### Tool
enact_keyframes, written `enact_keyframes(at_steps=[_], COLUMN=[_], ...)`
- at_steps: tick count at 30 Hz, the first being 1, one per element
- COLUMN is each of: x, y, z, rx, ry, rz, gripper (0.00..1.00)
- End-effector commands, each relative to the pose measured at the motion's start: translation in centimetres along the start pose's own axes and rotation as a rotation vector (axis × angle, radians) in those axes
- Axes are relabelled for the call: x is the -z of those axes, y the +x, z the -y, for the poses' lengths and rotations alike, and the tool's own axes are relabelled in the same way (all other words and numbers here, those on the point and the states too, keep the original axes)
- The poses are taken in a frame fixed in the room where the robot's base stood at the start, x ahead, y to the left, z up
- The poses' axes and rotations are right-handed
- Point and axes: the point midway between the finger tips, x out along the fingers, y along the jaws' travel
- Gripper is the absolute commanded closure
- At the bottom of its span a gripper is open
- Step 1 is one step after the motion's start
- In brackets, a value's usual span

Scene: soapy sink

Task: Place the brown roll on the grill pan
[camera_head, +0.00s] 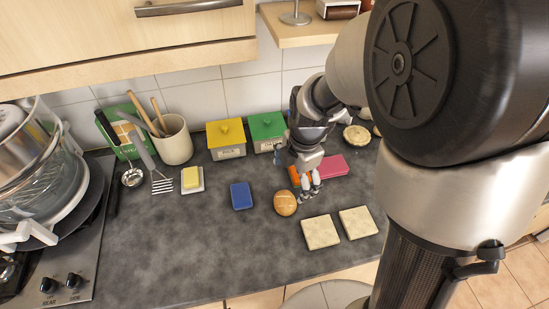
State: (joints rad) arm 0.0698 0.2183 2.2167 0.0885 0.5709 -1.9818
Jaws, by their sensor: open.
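The brown roll (285,203) is a small round bun on the dark grey countertop, near the middle of the view. My gripper (309,194) points down just to the right of the roll, with its fingers apart and nothing visible between them. I cannot tell whether a finger touches the roll. A dark round pan-like rim (97,186) shows on the stove at the left, under glass and metal ware. I cannot tell whether it is the grill pan.
A blue sponge (241,195) and butter on a dish (192,180) lie left of the roll. Two pale square slices (321,232) (358,223) lie in front, at the right. A pink block (333,166) is behind my gripper. The front left counter is clear.

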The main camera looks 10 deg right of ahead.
Motion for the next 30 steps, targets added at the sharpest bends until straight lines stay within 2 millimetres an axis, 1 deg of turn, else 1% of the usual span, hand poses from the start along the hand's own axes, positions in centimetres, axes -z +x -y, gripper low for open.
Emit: enact_keyframes(at_steps=[1, 9, 12, 20, 25, 27, 30], x=[0.1, 0.1, 0.1, 0.1, 0.2, 0.2, 0.2], y=[1.6, 7.4, 8.7, 10.5, 13.3, 14.1, 14.8], z=[0.2, 0.1, 0.1, 0.0, -0.1, -0.1, -0.2], rx=[0.005, 0.004, 0.003, 0.002, 0.002, 0.002, 0.001], ry=[0.000, 0.002, 0.002, 0.002, 0.002, 0.002, 0.002], rz=[-0.002, -0.002, -0.001, -0.001, -0.001, -0.001, 0.000], gripper=[0.10, 0.10, 0.10, 0.10, 0.10, 0.10, 0.10])
